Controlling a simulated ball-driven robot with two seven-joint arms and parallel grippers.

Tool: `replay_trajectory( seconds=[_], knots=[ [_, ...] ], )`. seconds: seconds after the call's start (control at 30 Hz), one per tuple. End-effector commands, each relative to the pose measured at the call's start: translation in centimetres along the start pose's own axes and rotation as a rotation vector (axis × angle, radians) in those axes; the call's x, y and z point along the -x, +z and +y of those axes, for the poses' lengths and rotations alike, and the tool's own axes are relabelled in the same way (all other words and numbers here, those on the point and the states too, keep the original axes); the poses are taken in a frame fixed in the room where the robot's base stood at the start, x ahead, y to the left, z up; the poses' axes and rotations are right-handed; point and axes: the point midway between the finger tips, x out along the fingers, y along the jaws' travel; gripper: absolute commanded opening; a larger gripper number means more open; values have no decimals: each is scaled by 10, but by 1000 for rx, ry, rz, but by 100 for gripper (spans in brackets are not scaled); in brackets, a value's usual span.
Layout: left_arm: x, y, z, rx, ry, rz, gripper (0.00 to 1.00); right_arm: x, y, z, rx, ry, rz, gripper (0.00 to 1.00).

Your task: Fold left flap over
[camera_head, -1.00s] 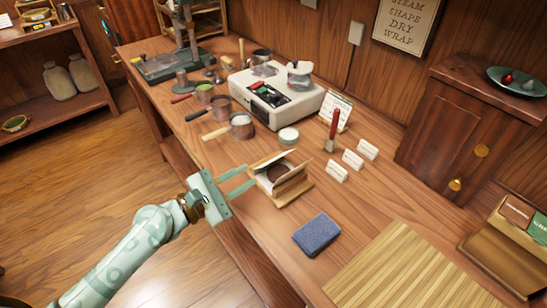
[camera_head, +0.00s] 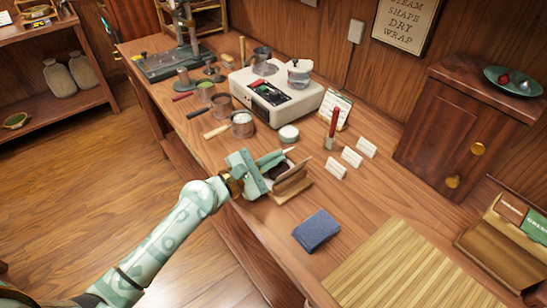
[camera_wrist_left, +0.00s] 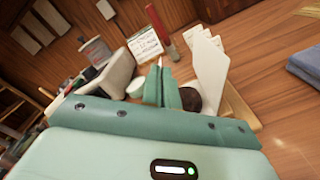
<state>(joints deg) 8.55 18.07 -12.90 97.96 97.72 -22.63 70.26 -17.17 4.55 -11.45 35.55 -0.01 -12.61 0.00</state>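The paper wrapper lies on a small wooden board (camera_head: 303,193) near the table's front edge. Its right flap (camera_head: 294,181) stands up, and shows as a white panel in the left wrist view (camera_wrist_left: 211,72). The dark round tea cake (camera_wrist_left: 189,99) sits between the flaps, partly hidden by my fingers. My left gripper (camera_head: 277,158) is at the wrapper's left side, its fingers close together. A thin pale edge, apparently the left flap (camera_head: 290,150), shows at the fingertips; the rest of that flap is hidden. My right gripper is not in view.
A blue folded cloth (camera_head: 316,230) and a slatted bamboo mat (camera_head: 400,270) lie to the right. A small round tin (camera_head: 288,134), white cards (camera_head: 352,157) and a red-handled brush (camera_head: 333,125) stand behind the wrapper. Handled pots (camera_head: 242,125) are at the back left.

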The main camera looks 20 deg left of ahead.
Motion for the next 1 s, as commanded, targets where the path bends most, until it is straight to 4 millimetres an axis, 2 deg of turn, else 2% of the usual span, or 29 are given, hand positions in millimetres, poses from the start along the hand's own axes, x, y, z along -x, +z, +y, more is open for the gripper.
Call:
replay_trajectory(
  seconds=[0.13, 0.3, 0.57, 0.67, 1.0],
  knots=[
    [0, -2, -5, -42, -3, 0, 0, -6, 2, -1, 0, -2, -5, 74],
    [0, -4, -15, -230, -3, -1, 0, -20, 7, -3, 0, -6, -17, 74],
    [0, -1, -13, -249, 0, -1, 0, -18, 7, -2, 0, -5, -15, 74],
    [0, -1, -13, -249, -1, -1, 24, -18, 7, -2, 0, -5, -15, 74],
    [0, -1, -13, -248, 0, -1, 24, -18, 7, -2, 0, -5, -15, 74]
  ],
)
